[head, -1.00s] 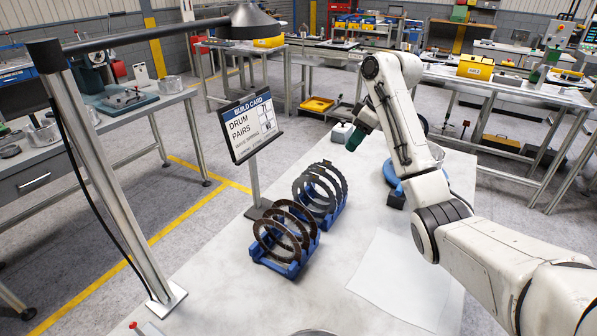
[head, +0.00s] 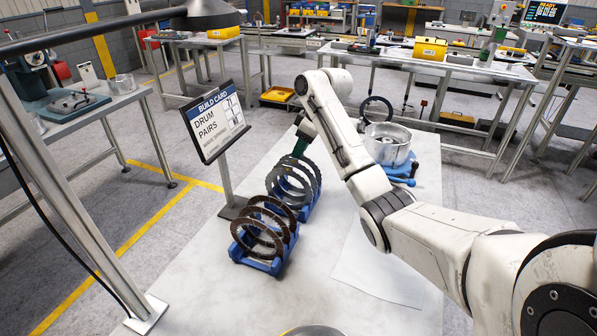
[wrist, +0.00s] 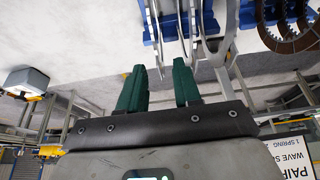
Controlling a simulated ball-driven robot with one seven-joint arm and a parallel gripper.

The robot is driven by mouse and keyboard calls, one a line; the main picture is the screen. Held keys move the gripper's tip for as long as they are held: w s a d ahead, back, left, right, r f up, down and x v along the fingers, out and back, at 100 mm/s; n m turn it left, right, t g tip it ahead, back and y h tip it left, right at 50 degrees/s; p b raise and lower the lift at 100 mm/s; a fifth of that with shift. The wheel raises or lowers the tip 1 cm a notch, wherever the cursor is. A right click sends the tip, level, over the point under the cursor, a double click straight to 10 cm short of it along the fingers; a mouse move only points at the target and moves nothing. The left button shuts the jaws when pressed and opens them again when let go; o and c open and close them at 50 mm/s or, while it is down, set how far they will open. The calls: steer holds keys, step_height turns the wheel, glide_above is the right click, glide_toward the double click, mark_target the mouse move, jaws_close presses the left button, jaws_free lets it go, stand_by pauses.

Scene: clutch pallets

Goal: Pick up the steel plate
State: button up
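Several grey steel plates (head: 292,178) stand upright in a blue rack (head: 308,211) in the head view. Brown toothed plates (head: 264,226) stand in a second blue rack (head: 262,266) in front of it. The brown plates (wrist: 284,28) are at upper right.
A build card sign (head: 218,120) stands left of the racks. A silver drum (head: 387,147) on a blue stand, with a dark ring (head: 376,110) behind it, is right of my arm. A white sheet (head: 380,270) lies on the table, whose front middle is clear.

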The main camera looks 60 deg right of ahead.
steer(key=shift+x, duration=1.2)
steer(key=shift+c, duration=0.5)
jaws_close()
